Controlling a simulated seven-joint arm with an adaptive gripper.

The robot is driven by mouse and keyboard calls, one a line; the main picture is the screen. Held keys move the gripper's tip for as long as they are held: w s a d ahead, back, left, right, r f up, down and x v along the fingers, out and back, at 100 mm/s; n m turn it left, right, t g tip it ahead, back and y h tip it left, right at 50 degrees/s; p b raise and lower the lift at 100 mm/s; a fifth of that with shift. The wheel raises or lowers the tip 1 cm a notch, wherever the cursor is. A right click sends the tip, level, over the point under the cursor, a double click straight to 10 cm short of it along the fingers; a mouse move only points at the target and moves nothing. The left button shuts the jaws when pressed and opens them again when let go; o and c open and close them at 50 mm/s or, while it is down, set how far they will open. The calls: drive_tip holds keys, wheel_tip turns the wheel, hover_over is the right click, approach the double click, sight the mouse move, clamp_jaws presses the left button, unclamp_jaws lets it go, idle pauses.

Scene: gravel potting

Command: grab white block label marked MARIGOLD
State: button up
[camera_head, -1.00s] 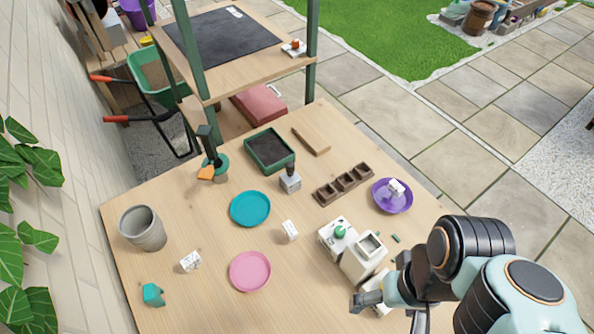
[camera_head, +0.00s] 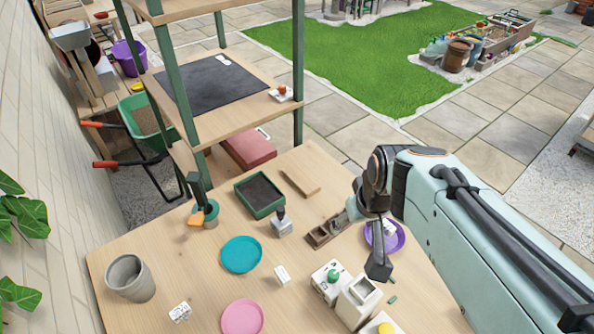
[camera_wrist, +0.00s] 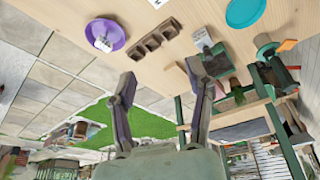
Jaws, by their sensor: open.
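Several white block labels are in view, and I cannot read their print to tell which is marked MARIGOLD. In the head view one white block (camera_head: 282,276) stands right of the teal plate, one marked block (camera_head: 180,311) lies at the front left, and one (camera_head: 390,227) sits on the purple saucer (camera_head: 400,241). The saucer (camera_wrist: 122,31) and its block (camera_wrist: 103,44) also show in the wrist view. My gripper (camera_wrist: 160,80) is open and empty. In the head view it hangs above the table by the saucer, partly hiding the saucer and the seed tray.
White containers (camera_head: 357,301) stand at the front right. The brown seed tray (camera_head: 321,236), green soil tray (camera_head: 259,197), grey stamp-like object (camera_head: 282,226), teal plate (camera_head: 241,254), pink plate (camera_head: 242,318) and grey pot (camera_head: 130,278) occupy the table. A shelf post (camera_head: 298,75) rises behind.

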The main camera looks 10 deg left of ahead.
drive_tip(key=w+a+f+n+g, duration=0.1)
drive_tip(key=w+a+f+n, duration=0.1)
drive_tip(key=w+a+f, duration=0.35)
drive_tip(key=n+g+h, duration=0.1)
drive_tip(key=n+g, duration=0.1)
drive_tip(key=g, duration=0.1)
hover_over(282, 274)
wheel_tip(282, 274, down, 12)
drive_tip(key=shift+r, duration=0.1)
drive_tip(key=shift+f, duration=3.2)
clamp_jaws()
